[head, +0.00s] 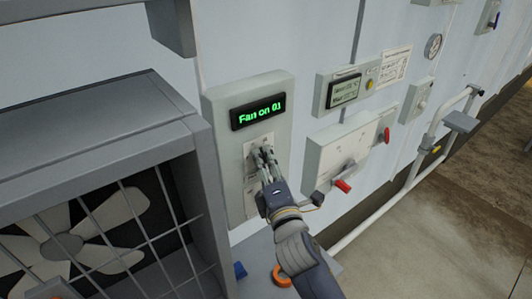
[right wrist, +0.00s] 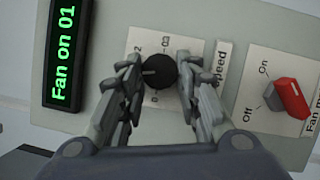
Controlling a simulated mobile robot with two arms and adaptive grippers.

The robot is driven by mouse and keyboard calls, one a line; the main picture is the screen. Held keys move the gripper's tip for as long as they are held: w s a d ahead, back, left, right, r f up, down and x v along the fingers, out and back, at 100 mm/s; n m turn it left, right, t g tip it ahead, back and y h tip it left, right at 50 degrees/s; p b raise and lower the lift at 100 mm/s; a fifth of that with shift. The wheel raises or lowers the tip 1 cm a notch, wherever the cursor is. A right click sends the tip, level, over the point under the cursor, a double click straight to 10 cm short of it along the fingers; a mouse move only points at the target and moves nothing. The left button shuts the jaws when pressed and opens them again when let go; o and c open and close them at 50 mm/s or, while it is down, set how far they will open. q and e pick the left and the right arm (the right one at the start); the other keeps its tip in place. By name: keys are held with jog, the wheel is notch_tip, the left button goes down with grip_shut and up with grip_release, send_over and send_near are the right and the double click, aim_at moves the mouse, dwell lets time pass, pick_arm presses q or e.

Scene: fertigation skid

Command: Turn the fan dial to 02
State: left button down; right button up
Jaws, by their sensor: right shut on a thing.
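The fan dial (right wrist: 158,72) is a round black knob on a pale label plate marked "Speed" in the right wrist view. A light mark on it points to the picture's left. My right gripper (right wrist: 160,78) has its fingers on both sides of the dial and is shut on it. In the head view my right gripper (head: 262,158) covers most of the dial. The green display (head: 258,111) above reads "Fan on 01"; the display also shows in the right wrist view (right wrist: 64,55). My left gripper is not in view.
A red-handled switch (right wrist: 288,97) marked On and Off sits on the same panel. A caged fan (head: 75,235) stands at left. A box with red levers (head: 340,150) and a white pipe rail (head: 385,210) lie right. An orange ring (head: 282,276) is below.

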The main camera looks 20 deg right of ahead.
jog(key=shift+r+m+g+p, duration=0.3)
jog(key=shift+r+m+p, duration=0.1)
jog(key=shift+m+p, duration=0.45)
jog(key=shift+m+g+p, duration=0.4)
jog(key=shift+m, duration=0.55)
jog(key=shift+m+g, duration=0.3)
jog(key=shift+m, duration=0.4)
jog(key=shift+m+g+y, duration=0.3)
jog(key=shift+m+g, duration=0.2)
jog(key=shift+m, duration=0.7)
jog(key=o, duration=1.1)
jog(key=shift+s, duration=0.1)
